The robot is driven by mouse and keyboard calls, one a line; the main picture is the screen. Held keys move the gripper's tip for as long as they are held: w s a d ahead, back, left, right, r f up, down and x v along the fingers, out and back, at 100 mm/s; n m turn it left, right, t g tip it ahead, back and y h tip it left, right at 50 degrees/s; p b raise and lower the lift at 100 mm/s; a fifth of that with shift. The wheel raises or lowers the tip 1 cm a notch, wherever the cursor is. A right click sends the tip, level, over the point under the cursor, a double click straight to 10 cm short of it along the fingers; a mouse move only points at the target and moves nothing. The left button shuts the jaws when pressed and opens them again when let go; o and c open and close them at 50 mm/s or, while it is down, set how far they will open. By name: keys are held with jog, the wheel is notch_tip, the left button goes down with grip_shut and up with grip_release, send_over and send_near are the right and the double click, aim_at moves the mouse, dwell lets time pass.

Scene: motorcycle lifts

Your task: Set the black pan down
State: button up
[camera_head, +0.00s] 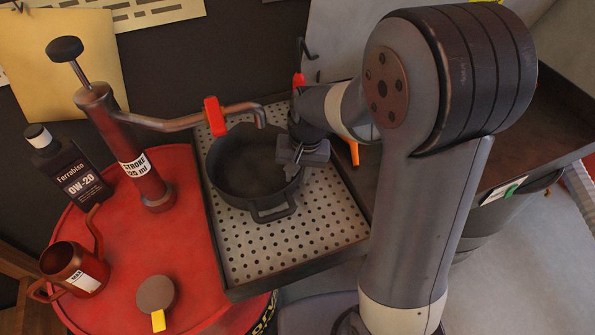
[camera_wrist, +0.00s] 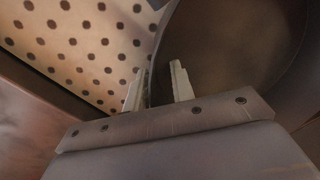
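The black pan (camera_head: 240,168), a round deep pan with loop handles, is over the perforated tray (camera_head: 290,236), roughly upright. I cannot tell whether its base touches the tray. My gripper (camera_head: 291,160) is at the right side of the pan. In the wrist view my gripper (camera_wrist: 158,88) has one finger inside the pan (camera_wrist: 225,50) and the other outside, with the pan's wall between them, and looks shut on it. The perforated surface (camera_wrist: 85,40) shows beside the wall. The pan's underside is hidden.
A red drum top (camera_head: 190,255) at the left holds a pump (camera_head: 133,160) whose spout reaches over the pan's far rim. An oil bottle (camera_head: 68,170), a red jug (camera_head: 75,268) and a round lidded thing (camera_head: 156,293) stand there too. The tray's front is clear.

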jog(key=shift+r, duration=0.1)
notch_tip(320, 180, up, 12)
jog(key=d, duration=0.1)
jog(key=shift+d, duration=0.3)
jog(key=shift+s, duration=0.15)
dwell(0.3)
